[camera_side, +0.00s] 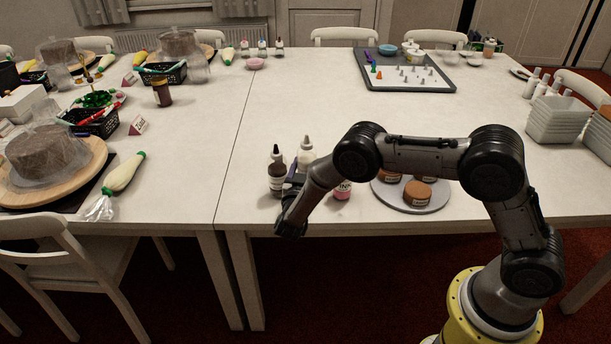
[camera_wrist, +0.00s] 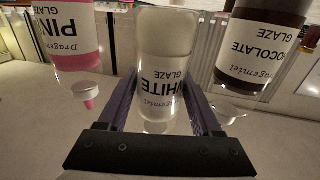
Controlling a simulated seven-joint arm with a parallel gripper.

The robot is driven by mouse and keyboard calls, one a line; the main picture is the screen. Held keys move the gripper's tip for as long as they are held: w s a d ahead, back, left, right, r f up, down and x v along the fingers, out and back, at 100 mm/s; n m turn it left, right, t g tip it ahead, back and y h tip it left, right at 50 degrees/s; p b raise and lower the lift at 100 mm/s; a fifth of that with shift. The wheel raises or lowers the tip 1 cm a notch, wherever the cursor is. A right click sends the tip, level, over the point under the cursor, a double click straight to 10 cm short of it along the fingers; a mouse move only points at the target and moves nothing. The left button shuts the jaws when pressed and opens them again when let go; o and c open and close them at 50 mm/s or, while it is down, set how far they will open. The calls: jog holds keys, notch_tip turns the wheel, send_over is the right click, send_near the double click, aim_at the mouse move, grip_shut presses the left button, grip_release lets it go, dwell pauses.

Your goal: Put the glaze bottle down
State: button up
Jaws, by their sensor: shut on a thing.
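The white glaze bottle (camera_wrist: 162,70) is between the two fingers of my gripper (camera_wrist: 163,100), which is shut on it. Its label reads upside down in the wrist view. In the side view the white bottle (camera_side: 306,152) stands upright behind my gripper (camera_side: 295,180); its base is hidden, so I cannot tell whether it touches the table. The chocolate glaze bottle (camera_side: 277,175) is just left of it, and it also shows at the right of the wrist view (camera_wrist: 262,45). The pink glaze bottle (camera_side: 343,190) is to its right, partly behind my arm; the wrist view shows it at left (camera_wrist: 70,35).
A grey turntable (camera_side: 425,207) with several brown cakes is right of the bottles. A tray (camera_side: 440,85) with small nozzles lies farther back. White containers (camera_side: 556,125) stand at the right edge. The table (camera_side: 285,110) is clear behind the bottles. A table seam runs at left.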

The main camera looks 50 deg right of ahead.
jog(key=shift+w+f, duration=0.3)
jog(key=shift+f, duration=1.55)
jog(key=shift+f, duration=0.1)
jog(key=o, duration=0.6)
jog(key=shift+o, duration=0.2)
